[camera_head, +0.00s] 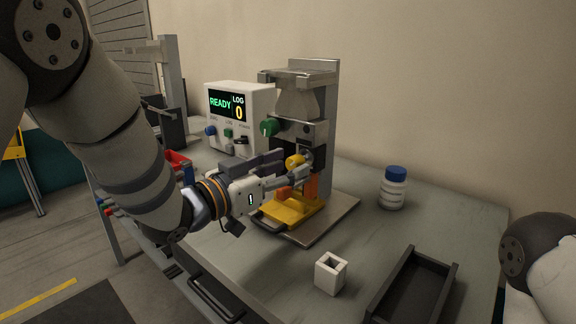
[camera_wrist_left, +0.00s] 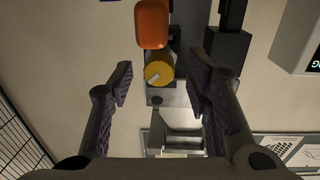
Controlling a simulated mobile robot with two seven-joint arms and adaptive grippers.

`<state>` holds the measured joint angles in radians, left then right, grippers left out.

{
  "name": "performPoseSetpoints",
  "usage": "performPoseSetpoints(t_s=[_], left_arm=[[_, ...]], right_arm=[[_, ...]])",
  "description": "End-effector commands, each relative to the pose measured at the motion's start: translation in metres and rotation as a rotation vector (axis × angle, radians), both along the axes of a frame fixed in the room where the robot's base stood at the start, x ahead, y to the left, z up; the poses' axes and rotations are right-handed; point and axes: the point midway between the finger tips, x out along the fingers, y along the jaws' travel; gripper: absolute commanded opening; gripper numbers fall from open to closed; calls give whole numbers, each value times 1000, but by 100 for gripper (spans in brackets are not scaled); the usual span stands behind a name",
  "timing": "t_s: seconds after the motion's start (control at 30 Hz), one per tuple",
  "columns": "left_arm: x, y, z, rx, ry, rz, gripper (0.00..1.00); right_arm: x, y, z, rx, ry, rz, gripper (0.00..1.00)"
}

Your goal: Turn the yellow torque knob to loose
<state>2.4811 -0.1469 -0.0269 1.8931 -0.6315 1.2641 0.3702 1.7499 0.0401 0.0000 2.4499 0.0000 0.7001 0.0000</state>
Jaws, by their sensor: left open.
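The yellow torque knob (camera_head: 293,161) is on the front of the grey clamp machine (camera_head: 303,103). In the left wrist view the knob (camera_wrist_left: 158,71) is round with a short white mark near its rim. My left gripper (camera_head: 293,171) reaches in from the left to the knob. In the left wrist view its two fingers (camera_wrist_left: 161,84) are apart, one on each side of the knob, with visible gaps. An orange part (camera_wrist_left: 152,24) shows beside the knob. My right gripper is out of view; only part of my right arm shows at the right edge.
A control box (camera_head: 240,117) reading READY and LOG 0 stands left of the machine. A yellow tray (camera_head: 290,212) sits on its base. A white bottle (camera_head: 393,188), a white square block (camera_head: 331,273) and a dark tray (camera_head: 412,290) stand to the right on the grey bench (camera_head: 370,228).

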Motion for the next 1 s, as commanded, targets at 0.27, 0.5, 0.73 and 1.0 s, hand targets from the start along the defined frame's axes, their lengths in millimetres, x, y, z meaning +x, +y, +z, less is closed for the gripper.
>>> performPoseSetpoints(t_s=[0.27, 0.5, 0.73, 1.0], left_arm=[[10, -8, 1, -1, 0, 1, 45], [10, -8, 1, -1, 0, 1, 15], [10, -7, 1, -19, 12, 2, 0], [10, -6, 0, -342, 245, 4, 0]], right_arm=[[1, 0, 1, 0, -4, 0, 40], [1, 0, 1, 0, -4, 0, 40], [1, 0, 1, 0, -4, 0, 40], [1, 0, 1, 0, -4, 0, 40]])
